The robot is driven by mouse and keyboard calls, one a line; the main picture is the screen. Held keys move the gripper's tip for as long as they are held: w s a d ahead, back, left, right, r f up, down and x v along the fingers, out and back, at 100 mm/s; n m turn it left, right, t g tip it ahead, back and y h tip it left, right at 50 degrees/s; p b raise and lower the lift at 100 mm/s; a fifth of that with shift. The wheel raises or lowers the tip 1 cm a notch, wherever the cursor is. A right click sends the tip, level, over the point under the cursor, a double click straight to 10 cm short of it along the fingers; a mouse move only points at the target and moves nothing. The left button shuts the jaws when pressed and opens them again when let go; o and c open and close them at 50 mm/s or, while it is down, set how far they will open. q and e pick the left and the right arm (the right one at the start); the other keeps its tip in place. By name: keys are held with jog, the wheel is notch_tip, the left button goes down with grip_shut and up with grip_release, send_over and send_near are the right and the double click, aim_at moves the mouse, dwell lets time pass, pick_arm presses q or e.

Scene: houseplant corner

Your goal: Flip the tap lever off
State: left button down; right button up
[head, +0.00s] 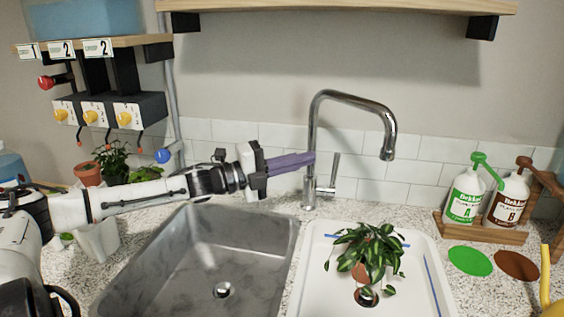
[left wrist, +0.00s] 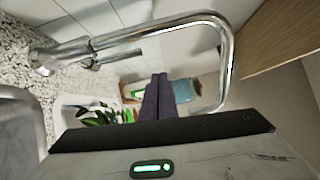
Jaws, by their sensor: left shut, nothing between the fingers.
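The chrome tap (head: 313,125) stands behind the sinks, its spout arching to the right; I see no water under it. Its lever (head: 334,171) points up on the right side of the tap's base. The tap also shows sideways in the left wrist view (left wrist: 227,60). My left gripper (head: 312,158) is shut and empty, its purple fingers level with the top of the lever. The fingertips overlap the tap's post in the head view, on the left of the lever; I cannot tell whether they touch it. My right gripper is not in view.
A steel basin (head: 150,275) lies below my left arm. A potted plant (head: 370,250) sits in the white basin (head: 420,262) on the right. Two pump bottles, green-labelled (head: 465,196) and brown-labelled (head: 507,200), stand on a wooden rack (head: 480,230). A shelf (head: 340,8) hangs above.

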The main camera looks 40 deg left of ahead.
pick_arm(q)
jog(key=p+v, duration=0.1)
jog(key=v, duration=0.1)
jog(key=r+p+v, duration=0.1)
jog(key=p+v, duration=0.1)
jog(key=shift+s+a, duration=0.15)
jog(key=shift+s, duration=0.25)
jog(key=shift+f, duration=0.15)
dwell(0.5)
